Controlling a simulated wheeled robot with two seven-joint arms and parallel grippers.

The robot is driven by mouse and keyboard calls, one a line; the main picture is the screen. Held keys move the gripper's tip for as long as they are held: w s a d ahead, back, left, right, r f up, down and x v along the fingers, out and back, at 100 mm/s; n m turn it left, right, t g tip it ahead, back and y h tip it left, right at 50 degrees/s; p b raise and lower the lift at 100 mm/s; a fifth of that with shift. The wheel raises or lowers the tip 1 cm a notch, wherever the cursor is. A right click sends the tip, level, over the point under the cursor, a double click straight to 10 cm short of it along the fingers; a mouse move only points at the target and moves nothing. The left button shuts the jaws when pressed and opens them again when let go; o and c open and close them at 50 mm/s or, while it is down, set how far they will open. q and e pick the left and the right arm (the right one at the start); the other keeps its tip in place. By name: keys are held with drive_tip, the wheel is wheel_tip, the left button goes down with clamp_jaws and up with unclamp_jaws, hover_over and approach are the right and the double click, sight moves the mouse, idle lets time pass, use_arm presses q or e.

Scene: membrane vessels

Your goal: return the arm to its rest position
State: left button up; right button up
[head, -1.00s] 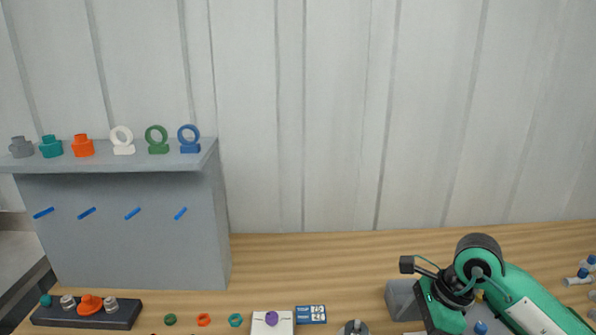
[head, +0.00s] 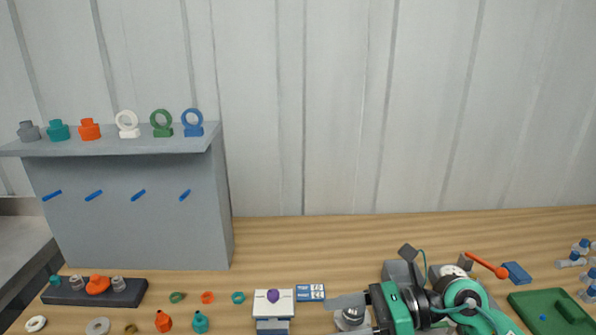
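My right arm is green and black and comes in at the bottom right of the head view. Its gripper (head: 354,314) points left, low over the bench. One pale finger shows above a silver knobbed part (head: 352,316), and what looks like the other finger shows below it near the bottom edge. The fingers look apart. I cannot tell whether they touch the silver part. My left gripper is not in view.
A grey shelf unit (head: 130,210) with rings and fittings on top stands at the left. A dark tray (head: 65,296) holds fittings. A white-topped block (head: 273,310) with a purple knob, a green board (head: 530,310), an orange-red tool (head: 487,264) and small bottles (head: 570,260) share the bench.

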wheel_tip(320, 180, up, 6)
drive_tip(key=m+t+y, duration=0.5)
drive_tip(key=m+y, duration=0.1)
drive_tip(key=m, duration=0.2)
drive_tip(key=w+d+m+t+h, duration=0.4)
drive_tip(key=d+m+t+h, duration=0.15)
drive_tip(key=m+t, duration=0.8)
drive_tip(key=d+f+m+g+h, duration=0.2)
drive_tip(key=d+f+m+h, duration=0.8)
drive_tip(key=f+m+h, duration=0.75)
drive_tip(key=s+f+m+g+y, duration=0.1)
drive_tip(key=s+f+m+g, duration=0.45)
drive_tip(key=s+f, duration=0.4)
drive_tip(key=s+f+m+g+y, duration=0.1)
drive_tip(key=s+f+m+g, duration=0.45)
drive_tip(key=s, duration=0.65)
wheel_tip(320, 180, down, 32)
drive_tip(key=r+n+g, duration=0.1)
drive_tip(key=n+g, duration=0.1)
drive_tip(key=g, duration=0.2)
drive_tip(key=s+d+f, duration=0.2)
drive_tip(key=s+f, duration=0.8)
drive_tip(key=s+d+f, duration=0.1)
drive_tip(key=s+f, duration=0.8)
drive_tip(key=f, duration=0.1)
drive_tip(key=shift+s+d+f+g, duration=0.25)
drive_tip(key=shift+s+d+g, duration=0.1)
drive_tip(key=shift+s+d, duration=0.05)
